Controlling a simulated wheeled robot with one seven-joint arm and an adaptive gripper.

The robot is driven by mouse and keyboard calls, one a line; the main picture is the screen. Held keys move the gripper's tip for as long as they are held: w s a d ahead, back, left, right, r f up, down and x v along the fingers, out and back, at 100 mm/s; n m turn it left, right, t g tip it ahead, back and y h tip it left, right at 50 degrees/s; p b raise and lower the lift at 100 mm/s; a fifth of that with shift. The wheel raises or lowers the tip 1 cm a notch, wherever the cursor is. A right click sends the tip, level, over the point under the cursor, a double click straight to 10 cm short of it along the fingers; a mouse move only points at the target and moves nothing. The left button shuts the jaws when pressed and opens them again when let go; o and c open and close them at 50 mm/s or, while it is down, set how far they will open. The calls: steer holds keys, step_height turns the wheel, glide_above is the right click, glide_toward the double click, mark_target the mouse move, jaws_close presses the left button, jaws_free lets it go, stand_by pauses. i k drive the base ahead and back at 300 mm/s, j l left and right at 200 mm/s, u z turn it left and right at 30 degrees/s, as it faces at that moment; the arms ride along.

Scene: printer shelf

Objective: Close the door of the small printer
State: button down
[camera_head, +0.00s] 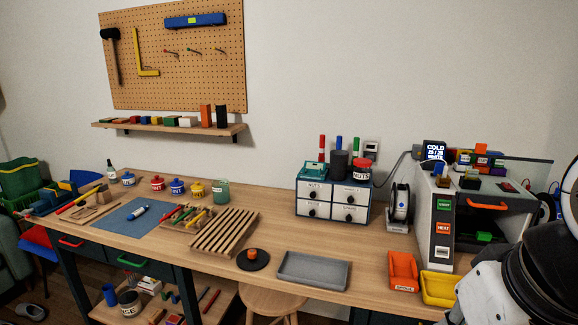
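The small printer (441,221) stands at the right end of the workbench. It has a pale front panel with green, red and white labelled buttons and a small lit display (434,151) on top. Its dark chamber, right of the panel, looks open. An orange-red handle (488,206) shows across the upper part of the chamber. A see-through panel (530,172), perhaps the door, stands out at the upper right; its exact angle is unclear. My white and black arm fills the lower right corner and hides the printer's right side. My gripper's fingers cannot be made out.
An orange bin (403,271) and a yellow bin (439,288) sit in front of the printer. Coloured blocks lie on its top. A filament spool (400,203) and a drawer unit (333,199) stand to its left. A grey tray (313,270) lies near the bench's front edge.

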mark_target(486, 201)
steer(key=z, duration=0.85)
